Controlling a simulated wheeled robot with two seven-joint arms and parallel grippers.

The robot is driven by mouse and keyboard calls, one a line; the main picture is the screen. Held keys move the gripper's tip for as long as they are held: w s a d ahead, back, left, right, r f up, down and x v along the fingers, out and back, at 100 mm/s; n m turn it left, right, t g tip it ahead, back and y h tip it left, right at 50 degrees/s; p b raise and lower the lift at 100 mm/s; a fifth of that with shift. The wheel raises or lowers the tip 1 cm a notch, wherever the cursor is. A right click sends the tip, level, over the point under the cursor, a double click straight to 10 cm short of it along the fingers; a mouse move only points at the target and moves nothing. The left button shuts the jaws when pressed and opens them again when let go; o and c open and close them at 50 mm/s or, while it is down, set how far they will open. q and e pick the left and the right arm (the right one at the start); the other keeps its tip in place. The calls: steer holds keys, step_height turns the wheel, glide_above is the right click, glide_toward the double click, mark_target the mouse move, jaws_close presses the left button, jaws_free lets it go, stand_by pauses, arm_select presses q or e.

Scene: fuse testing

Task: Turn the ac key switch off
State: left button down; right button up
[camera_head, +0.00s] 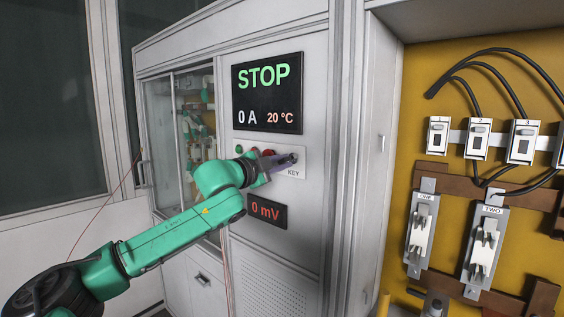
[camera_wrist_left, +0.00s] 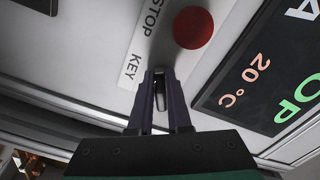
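The key switch sits on the white control strip (camera_head: 301,152) above the KEY label (camera_head: 293,173), right of the red button (camera_head: 268,154). My left gripper (camera_head: 289,159) is at the switch and mostly covers it in the head view. In the left wrist view, the metal key (camera_wrist_left: 160,93) stands between the two dark fingers of my left gripper (camera_wrist_left: 160,80), which look closed on its sides. The KEY label (camera_wrist_left: 132,68) and the red button (camera_wrist_left: 193,27) lie close to the fingertips there. My right gripper is in neither view.
A black display (camera_head: 268,95) above the strip reads STOP, 0 A and 20 °C. A smaller display (camera_head: 267,211) below reads 0 mV. A green button (camera_head: 239,149) is at the strip's left. A yellow panel (camera_head: 450,75) with fuses and black cables stands at the right.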

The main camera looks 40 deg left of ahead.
arm_select(q)
steer(key=shift+f+n, duration=0.1)
steer(key=shift+n, duration=0.5)
steer(key=shift+d+f+n, duration=0.15)
steer(key=shift+n, duration=1.15)
steer(key=shift+d+f+n, duration=0.1)
steer(key=shift+n, duration=1.2)
steer(key=shift+d+n, duration=0.15)
steer(key=shift+n, duration=1.05)
steer(key=shift+d+n, duration=0.15)
steer(key=shift+n, duration=1.05)
steer(key=shift+f+n, duration=0.1)
steer(key=shift+n, duration=0.4)
steer(key=c, duration=0.9)
jaws_free()
steer(key=shift+o, duration=0.2)
